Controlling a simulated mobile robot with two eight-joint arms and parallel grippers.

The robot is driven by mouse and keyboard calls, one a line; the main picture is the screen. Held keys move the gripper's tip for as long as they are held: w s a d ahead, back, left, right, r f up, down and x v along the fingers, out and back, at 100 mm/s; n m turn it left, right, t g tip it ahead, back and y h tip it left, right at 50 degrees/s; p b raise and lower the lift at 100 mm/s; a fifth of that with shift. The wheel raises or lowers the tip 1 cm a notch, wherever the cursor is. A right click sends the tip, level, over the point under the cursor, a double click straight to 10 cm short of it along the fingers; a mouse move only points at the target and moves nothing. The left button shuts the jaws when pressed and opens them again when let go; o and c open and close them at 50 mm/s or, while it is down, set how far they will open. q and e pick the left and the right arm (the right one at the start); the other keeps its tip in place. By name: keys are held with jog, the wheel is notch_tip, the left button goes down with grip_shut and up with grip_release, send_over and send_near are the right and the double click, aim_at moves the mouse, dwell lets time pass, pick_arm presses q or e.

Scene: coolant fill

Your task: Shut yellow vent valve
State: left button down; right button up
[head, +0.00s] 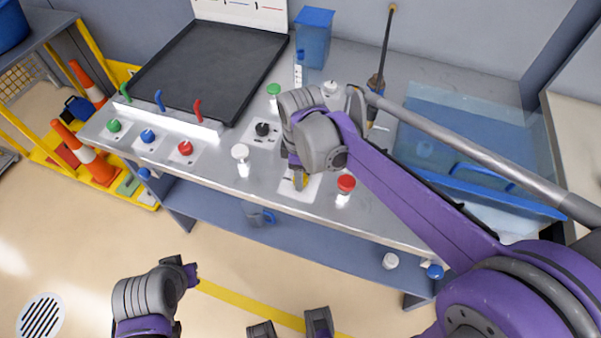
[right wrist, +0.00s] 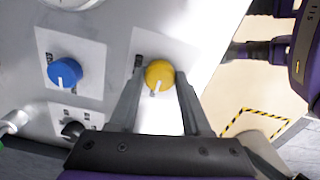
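The yellow vent valve is a round yellow knob (right wrist: 159,75) with a white pointer mark, on a white plate, in the right wrist view. The mark points toward the lower edge of that picture. My right gripper (right wrist: 160,85) is open, with one finger on each side of the knob; I cannot tell whether either finger touches it. In the head view a sliver of the yellow knob (head: 300,181) shows under my right gripper (head: 297,172), which hides most of it. My left gripper (head: 182,270) is low at the left, off the bench; its fingers are unclear.
A blue knob (right wrist: 63,72) sits on the neighbouring plate. A black knob (head: 262,129) lies behind. A clear blue tank (head: 440,150) is at the right.

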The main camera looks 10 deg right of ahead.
grip_shut()
jog(key=shift+m, duration=0.4)
jog(key=m, duration=0.2)
jog(key=shift+m, duration=0.4)
jog(key=m, duration=0.4)
jog(key=shift+m, duration=0.3)
jog(key=m, duration=0.4)
jog(key=shift+m+p, duration=0.3)
jog(key=shift+p, duration=0.05)
jog(key=m, duration=0.4)
jog(key=shift+m, duration=0.3)
